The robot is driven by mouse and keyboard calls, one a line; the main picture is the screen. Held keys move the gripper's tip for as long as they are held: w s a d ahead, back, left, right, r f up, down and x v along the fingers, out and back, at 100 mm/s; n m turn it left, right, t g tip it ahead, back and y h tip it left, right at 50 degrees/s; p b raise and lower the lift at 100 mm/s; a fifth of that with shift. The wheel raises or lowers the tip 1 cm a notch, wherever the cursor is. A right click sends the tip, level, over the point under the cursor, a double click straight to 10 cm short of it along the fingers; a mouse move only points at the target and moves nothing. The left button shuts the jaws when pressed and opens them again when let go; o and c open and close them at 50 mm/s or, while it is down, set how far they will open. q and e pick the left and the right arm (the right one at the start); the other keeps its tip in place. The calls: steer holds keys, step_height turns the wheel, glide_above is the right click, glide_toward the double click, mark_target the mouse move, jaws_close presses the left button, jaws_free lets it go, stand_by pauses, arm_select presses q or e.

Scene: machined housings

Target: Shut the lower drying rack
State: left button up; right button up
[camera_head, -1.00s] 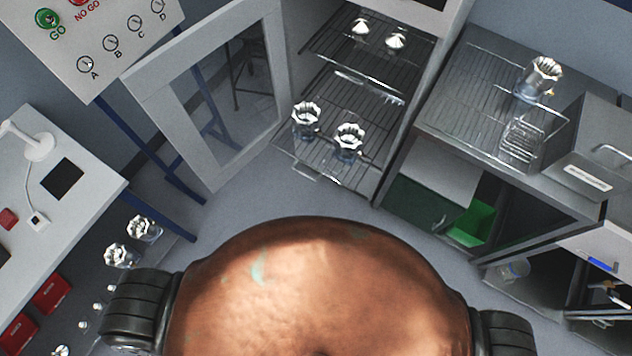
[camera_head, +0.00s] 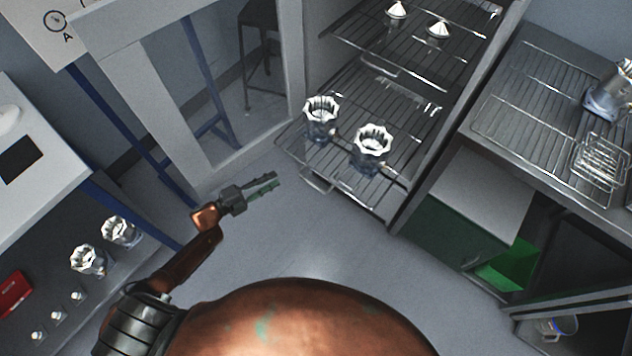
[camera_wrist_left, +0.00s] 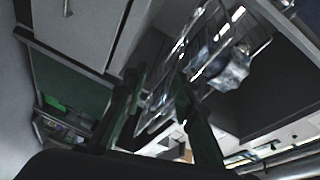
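The lower drying rack (camera_head: 340,190) is a wire shelf in the open cabinet, and it sticks out past the upper rack (camera_head: 385,60). Its front handle (camera_head: 318,182) faces me. Two fluted metal housings (camera_head: 320,118) (camera_head: 371,150) stand on it. My left gripper (camera_head: 275,182) is left of the handle, apart from it, empty, its fingers pointing right. In the left wrist view its two dark fingers (camera_wrist_left: 157,78) stand apart, with wire rack and a shiny housing (camera_wrist_left: 228,68) beyond, blurred. My right gripper is out of view.
The cabinet's glazed door (camera_head: 225,90) stands open on the left. Two white cones (camera_head: 439,29) sit on the upper rack. A steel bench (camera_head: 540,150) with a wire rack stands at right. A shelf with housings (camera_head: 88,260) is at left. The floor before the rack is clear.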

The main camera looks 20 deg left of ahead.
mark_target(311, 182)
arm_select(q)
steer(key=shift+w+d+r+m+g+h+b, duration=0.1)
steer(key=shift+d+r+m+g+h+b, duration=0.9)
steer(key=shift+d+m, duration=1.1)
steer(key=shift+w+d+r+m+g+h+b, duration=0.15)
steer(key=shift+d+r+m+g+h+b, duration=0.85)
steer(key=shift+d, duration=1.9)
steer(key=shift+w+d+r+m+g+h+b, duration=0.1)
steer(key=shift+d+r+m+g+h+b, duration=0.6)
steer(key=shift+d+r+m+h+b, duration=1.35)
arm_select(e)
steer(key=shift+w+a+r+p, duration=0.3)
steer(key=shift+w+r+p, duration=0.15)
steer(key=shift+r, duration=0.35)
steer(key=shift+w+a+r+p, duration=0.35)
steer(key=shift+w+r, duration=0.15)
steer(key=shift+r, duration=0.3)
arm_select(q)
steer(key=shift+d+f+n+y, duration=0.25)
steer(key=shift+d+f+y, duration=0.2)
steer(key=shift+f+y, duration=0.35)
jaws_close()
